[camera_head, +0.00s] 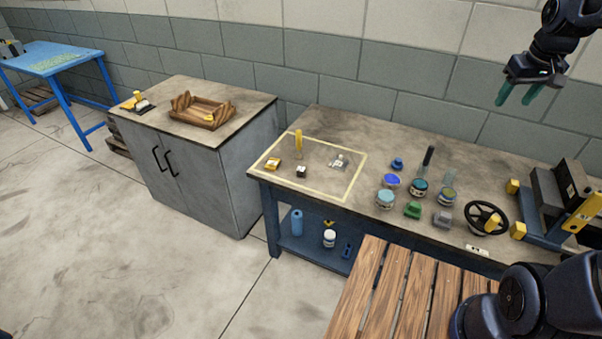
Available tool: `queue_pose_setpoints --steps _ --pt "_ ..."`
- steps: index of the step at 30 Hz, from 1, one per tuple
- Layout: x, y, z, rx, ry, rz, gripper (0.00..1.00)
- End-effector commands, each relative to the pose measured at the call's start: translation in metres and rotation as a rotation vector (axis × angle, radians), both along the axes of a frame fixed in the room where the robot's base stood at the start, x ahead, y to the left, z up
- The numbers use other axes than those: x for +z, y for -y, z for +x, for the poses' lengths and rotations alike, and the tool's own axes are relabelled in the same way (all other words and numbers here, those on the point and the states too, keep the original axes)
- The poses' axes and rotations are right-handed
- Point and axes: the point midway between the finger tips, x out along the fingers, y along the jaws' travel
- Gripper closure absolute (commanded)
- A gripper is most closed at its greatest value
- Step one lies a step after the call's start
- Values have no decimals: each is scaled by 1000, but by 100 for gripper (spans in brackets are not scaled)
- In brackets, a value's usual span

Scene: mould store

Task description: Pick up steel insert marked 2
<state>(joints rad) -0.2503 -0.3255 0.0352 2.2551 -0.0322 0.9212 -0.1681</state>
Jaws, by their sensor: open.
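I cannot read a 2 on any piece, so I cannot tell which is the steel insert marked 2. Candidates are a small grey piece with a pale top (339,161) and a small dark block with a white top (300,171), both inside the yellow outline on the workbench (330,122). Another grey piece (443,218) sits near the bench's front edge, right of a green piece (412,210). My gripper (517,95) is at the upper right, with teal fingers apart and empty, raised above the bench and away from these pieces.
A yellow block (273,163) and yellow-handled tool (299,144) share the outlined area. Several jars, including a light blue-lidded one (385,198), stand right of it. A handwheel (486,217) is farther right. A slatted wooden surface (385,300) lies in front. A grey cabinet (205,160) stands left.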

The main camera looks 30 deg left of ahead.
Motion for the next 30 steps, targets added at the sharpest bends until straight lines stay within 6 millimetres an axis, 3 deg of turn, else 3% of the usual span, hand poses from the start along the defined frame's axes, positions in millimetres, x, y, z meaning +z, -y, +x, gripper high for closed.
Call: queue_pose_setpoints --steps 6,15,22,30 --pt "-14 -61 47 157 -33 -34 45" --pt "-49 -156 96 371 -72 -78 45" --pt "-89 -237 120 535 -101 -108 45" --pt "-149 -338 128 727 -133 -141 45"
